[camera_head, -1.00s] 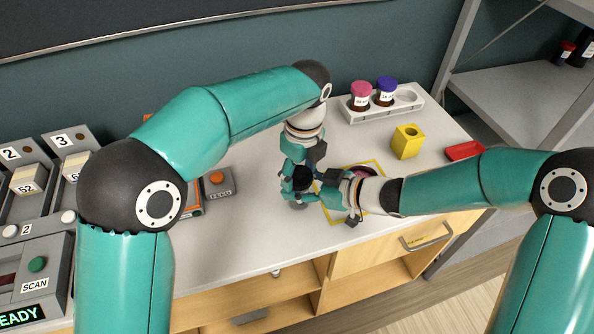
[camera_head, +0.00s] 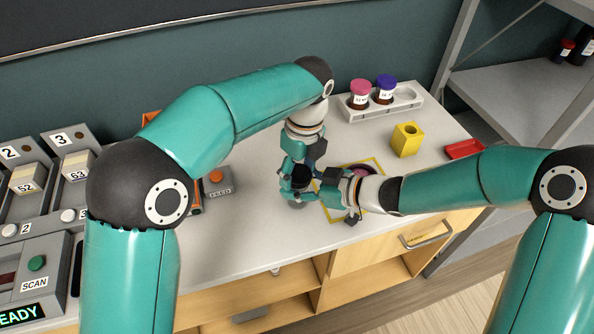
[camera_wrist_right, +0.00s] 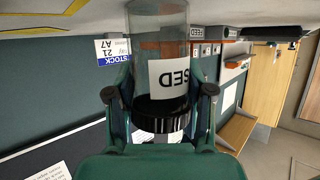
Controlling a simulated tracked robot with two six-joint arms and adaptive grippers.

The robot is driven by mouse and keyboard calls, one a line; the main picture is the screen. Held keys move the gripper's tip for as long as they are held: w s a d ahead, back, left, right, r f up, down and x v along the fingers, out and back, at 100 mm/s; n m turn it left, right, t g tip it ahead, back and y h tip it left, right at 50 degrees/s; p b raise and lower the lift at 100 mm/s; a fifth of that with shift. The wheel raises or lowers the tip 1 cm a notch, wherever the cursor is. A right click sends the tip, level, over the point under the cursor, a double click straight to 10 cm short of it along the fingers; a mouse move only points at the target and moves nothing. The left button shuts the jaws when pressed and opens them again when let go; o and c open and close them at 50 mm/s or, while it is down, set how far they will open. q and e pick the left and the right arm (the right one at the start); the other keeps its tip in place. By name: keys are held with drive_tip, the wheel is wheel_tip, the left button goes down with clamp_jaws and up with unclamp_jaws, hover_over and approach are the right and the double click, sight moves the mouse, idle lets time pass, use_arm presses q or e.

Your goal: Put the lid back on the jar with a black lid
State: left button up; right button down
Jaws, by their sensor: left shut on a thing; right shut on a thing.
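The clear jar (camera_wrist_right: 160,45) with a white label stands between the fingers of my right gripper (camera_wrist_right: 160,75). The black lid (camera_wrist_right: 165,112) sits at the jar's mouth; whether it is fully seated I cannot tell. The right wrist view is upside down, so the lid at its lower part is the jar's upper end. In the head view my left gripper (camera_head: 298,184) comes down from the back and appears shut on the lid. My right gripper (camera_head: 320,188) reaches in from the right, shut on the jar. The grippers hide most of the contact.
A white rack (camera_head: 380,107) with a pink-lidded and a purple-lidded jar stands at the back. A yellow block (camera_head: 406,141) and a red tray (camera_head: 464,150) are to the right. A yellow-outlined square (camera_head: 374,164) lies behind my right gripper.

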use_arm(q)
drive_tip(key=shift+s+a+f+h, duration=0.1)
drive_tip(key=shift+s+f+h, duration=0.1)
drive_tip(key=shift+h, duration=0.1)
drive_tip(key=shift+c, duration=0.2)
use_arm(e)
drive_tip(key=shift+w+d+r, duration=0.1)
drive_tip(key=shift+w+r, duration=0.05)
drive_tip(key=shift+w, duration=0.1)
idle(0.4)
use_arm(q)
drive_tip(key=shift+o, duration=0.4)
drive_tip(key=shift+f+t, duration=0.3)
drive_tip(key=shift+f, duration=0.2)
use_arm(e)
drive_tip(key=shift+s, duration=0.1)
use_arm(q)
drive_tip(key=o, duration=0.7)
drive_tip(key=shift+o, duration=0.2)
drive_tip(key=shift+d+r, duration=0.2)
drive_tip(key=shift+r, duration=2.05)
